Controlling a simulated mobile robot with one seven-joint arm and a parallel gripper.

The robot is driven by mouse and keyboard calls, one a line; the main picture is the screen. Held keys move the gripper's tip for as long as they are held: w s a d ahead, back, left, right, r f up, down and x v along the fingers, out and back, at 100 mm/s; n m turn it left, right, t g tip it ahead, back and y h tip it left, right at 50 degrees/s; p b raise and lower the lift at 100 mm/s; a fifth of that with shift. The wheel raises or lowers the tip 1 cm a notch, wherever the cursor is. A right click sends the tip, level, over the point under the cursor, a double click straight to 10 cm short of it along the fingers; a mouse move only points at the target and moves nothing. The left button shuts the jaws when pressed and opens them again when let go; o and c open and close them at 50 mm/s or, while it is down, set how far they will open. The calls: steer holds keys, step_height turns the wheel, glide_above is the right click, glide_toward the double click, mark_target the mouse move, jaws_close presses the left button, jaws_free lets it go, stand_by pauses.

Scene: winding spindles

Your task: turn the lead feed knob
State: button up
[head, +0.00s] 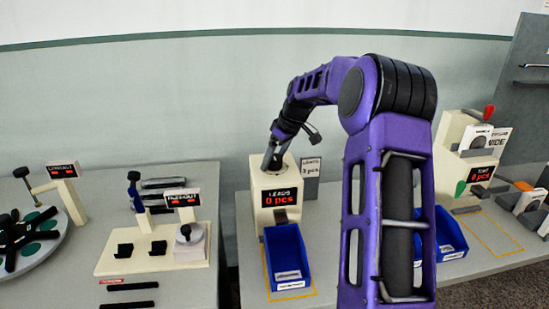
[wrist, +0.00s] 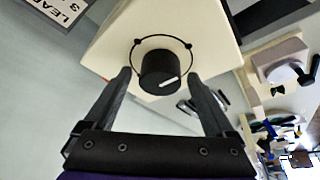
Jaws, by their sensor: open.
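The lead feed knob (wrist: 160,72) is a black round knob with a white pointer line, set on a cream face inside a thin black ring with small dots. In the wrist view my gripper (wrist: 158,80) is open, with one finger on each side of the knob. The fingers look apart from the knob; contact is not clear. In the head view my gripper (head: 271,160) is at the top of the cream leads machine (head: 266,182), whose red display reads 0 pcs. The knob is hidden there.
A blue bin (head: 287,256) stands below the machine's display, and a grey sign (head: 310,170) stands beside it. Another blue bin (head: 452,238) and a second cream machine (head: 455,150) are to the right. A fixture board (head: 140,256) lies on the left table.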

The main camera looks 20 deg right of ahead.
steer(key=c, duration=1.4)
steer(key=shift+o, duration=0.2)
steer(key=shift+m, duration=0.3)
steer(key=m+h, duration=0.1)
steer(key=m, duration=0.2)
steer(key=shift+t+b, duration=0.3)
steer(key=shift+t, duration=0.1)
steer(key=m+h, duration=0.1)
steer(key=m, duration=0.2)
steer(key=m+h, duration=0.1)
steer(key=m, duration=0.1)
steer(key=shift+a+r+m+h+p, duration=0.1)
steer(key=shift+m+h+p, duration=0.2)
steer(key=shift+m+p, duration=0.1)
steer(key=m+h, duration=0.1)
steer(key=m, duration=0.1)
steer(key=m+p, duration=0.1)
steer(key=m, duration=0.2)
steer(key=shift+g+h, duration=0.4)
steer(key=shift+m+g+h+p, duration=0.4)
steer(key=shift+m+g+p, duration=0.15)
steer(key=shift+m, duration=1.15)
